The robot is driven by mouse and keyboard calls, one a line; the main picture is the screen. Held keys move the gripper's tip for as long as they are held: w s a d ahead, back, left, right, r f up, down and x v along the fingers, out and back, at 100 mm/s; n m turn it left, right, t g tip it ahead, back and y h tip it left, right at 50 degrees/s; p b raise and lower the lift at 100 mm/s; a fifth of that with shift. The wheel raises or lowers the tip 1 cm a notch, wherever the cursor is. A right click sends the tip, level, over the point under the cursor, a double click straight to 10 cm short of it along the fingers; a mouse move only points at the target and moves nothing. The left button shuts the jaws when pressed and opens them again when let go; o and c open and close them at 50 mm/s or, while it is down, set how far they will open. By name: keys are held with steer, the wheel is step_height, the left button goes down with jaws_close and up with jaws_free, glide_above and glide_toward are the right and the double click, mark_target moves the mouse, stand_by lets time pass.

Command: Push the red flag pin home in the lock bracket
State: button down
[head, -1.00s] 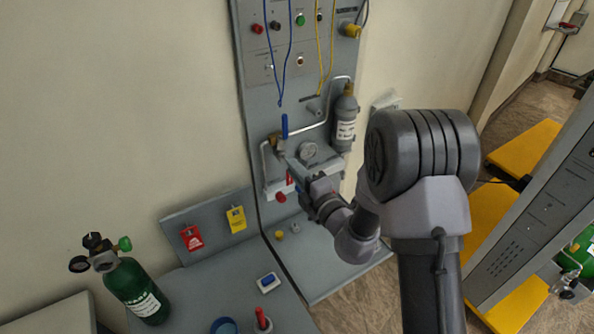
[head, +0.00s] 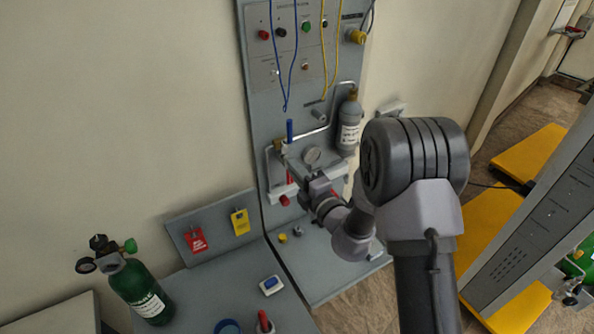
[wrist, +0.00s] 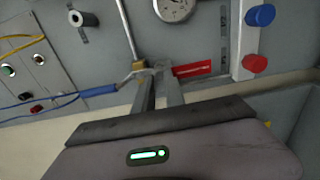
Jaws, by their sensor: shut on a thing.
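The red flag (wrist: 193,68) of the pin shows in the wrist view just right of my fingertips; it also shows in the head view (head: 289,177), hanging below the valve. My gripper (wrist: 158,76) is shut at the pin's head, at the flag's upper end. The fingertips are beside the brass valve body (wrist: 138,70), whose lever has a blue handle (wrist: 98,90). The lever stands upright in the head view (head: 289,131). The lock bracket and the pin's shank are hidden by the fingers, so how deep the pin sits cannot be told.
A round gauge (head: 312,155) and a grey cylinder (head: 349,125) are right of the valve. A blue knob (wrist: 260,15) and a red knob (wrist: 254,63) stick out near the flag. Blue cords (head: 287,80) hang above.

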steer(key=shift+w+a, duration=0.25)
steer(key=shift+w, duration=0.1)
steer(key=c, duration=1.3)
jaws_free()
steer(key=v, duration=1.7)
steer(key=shift+s+d, duration=0.15)
